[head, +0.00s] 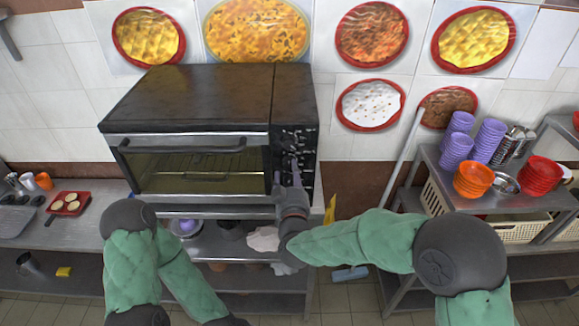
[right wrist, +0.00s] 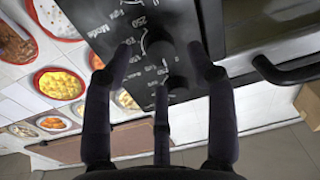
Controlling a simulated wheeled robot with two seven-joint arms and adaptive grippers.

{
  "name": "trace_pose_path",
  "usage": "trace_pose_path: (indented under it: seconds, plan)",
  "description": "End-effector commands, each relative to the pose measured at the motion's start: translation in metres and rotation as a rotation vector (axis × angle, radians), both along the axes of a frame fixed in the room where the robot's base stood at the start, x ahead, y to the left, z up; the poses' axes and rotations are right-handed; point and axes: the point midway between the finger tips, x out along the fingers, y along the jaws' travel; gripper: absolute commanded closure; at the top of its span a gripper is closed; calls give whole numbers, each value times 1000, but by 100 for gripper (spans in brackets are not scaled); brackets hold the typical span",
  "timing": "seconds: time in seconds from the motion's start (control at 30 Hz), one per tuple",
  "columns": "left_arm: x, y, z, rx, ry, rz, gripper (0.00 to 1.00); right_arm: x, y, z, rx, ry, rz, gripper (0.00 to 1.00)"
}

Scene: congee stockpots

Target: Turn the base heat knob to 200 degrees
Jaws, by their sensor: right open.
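The dark toaster oven (head: 190,97) stands on a steel shelf unit in the head view, its glass door closed. Its control panel (head: 305,148) runs down the right side of the front, with white markings. My right gripper (head: 287,172) is open in front of the lower panel, fingers pointing up at it. In the right wrist view my right gripper (right wrist: 163,65) has its fingers spread around the area of a dark knob (right wrist: 160,44). A second knob (right wrist: 178,84) shows nearer the fingers. I cannot tell whether the fingers touch either one, nor read the pointer settings.
The oven door handle (right wrist: 285,76) juts out beside the fingers in the right wrist view. A rack (head: 480,185) with purple, orange and red bowls stands at the right. A red tray (head: 68,203) lies on the left counter. A pole leans on the wall right of the oven.

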Motion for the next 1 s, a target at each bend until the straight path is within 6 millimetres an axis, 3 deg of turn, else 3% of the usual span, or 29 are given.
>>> trace_pose_path:
  seconds: [0.23, 0.6, 0.63, 0.8, 0.83, 1.0]
  plan:
    - [0, 0, 6, 0, 0, 0, 100, 26, 1, 0, 0, 1, 0, 43]
    - [0, 0, 6, 0, 0, 0, 100, 31, 2, 0, 0, 0, 1, 43]
    - [0, 0, 6, 0, 0, 0, 100, 31, 2, 0, 0, 0, 1, 46]
    - [0, 0, 6, 0, 0, 0, 100, 31, 2, 0, 0, 0, 1, 94]
    - [0, 0, 6, 0, 0, 0, 100, 31, 2, 0, 0, 0, 1, 99]
    - [0, 0, 5, 0, 0, 0, 100, 31, 2, -1, 2, 1, 1, 99]
